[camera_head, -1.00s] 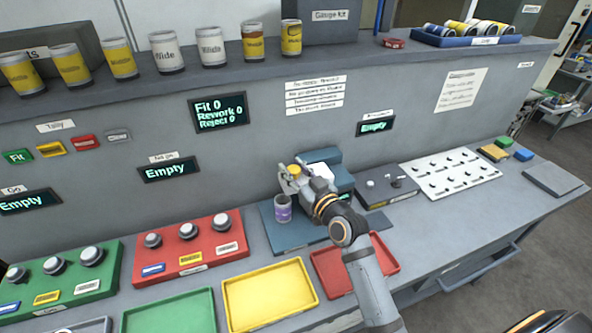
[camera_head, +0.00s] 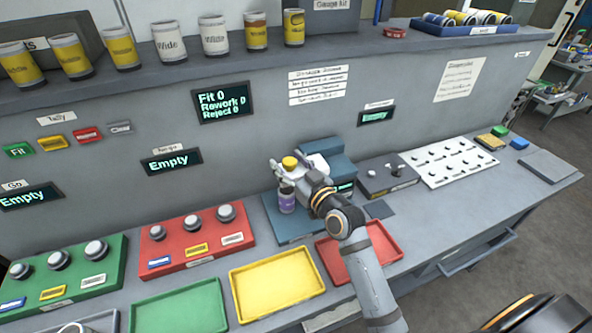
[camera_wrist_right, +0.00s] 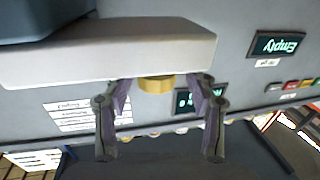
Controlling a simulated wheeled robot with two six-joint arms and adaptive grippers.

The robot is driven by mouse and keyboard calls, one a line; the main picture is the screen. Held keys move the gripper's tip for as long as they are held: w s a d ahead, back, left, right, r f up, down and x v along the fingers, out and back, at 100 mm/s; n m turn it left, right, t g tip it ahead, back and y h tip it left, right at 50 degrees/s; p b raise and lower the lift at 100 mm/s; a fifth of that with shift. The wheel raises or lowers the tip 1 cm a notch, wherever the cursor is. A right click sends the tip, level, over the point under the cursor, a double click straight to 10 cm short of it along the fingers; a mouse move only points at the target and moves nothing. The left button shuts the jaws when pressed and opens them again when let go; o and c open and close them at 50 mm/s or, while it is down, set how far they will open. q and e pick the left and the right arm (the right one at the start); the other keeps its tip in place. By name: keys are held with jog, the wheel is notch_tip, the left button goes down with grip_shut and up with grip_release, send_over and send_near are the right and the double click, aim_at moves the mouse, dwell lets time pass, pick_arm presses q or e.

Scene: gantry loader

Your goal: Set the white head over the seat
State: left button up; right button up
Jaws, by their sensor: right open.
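The white head (camera_wrist_right: 110,50) is a pale block that fills the upper left of the right wrist view. A yellow knob (camera_wrist_right: 155,85) sticks out from it; the knob (camera_head: 290,162) also shows in the head view. My right gripper (camera_wrist_right: 162,88) is open, with one finger on each side of the knob and gaps visible. In the head view my right gripper (camera_head: 279,173) partly covers the white head. The seat itself cannot be made out.
Yellow (camera_head: 277,284) and red (camera_head: 384,260) trays lie in front of the loader, with a green tray (camera_head: 178,312) to the left. A dark box with small knobs (camera_head: 387,180) and a white pegged board (camera_head: 447,165) stand to the right.

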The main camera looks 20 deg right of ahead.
jog(key=v, duration=1.1)
jog(key=shift+s, duration=0.2)
jog(key=shift+r, duration=0.1)
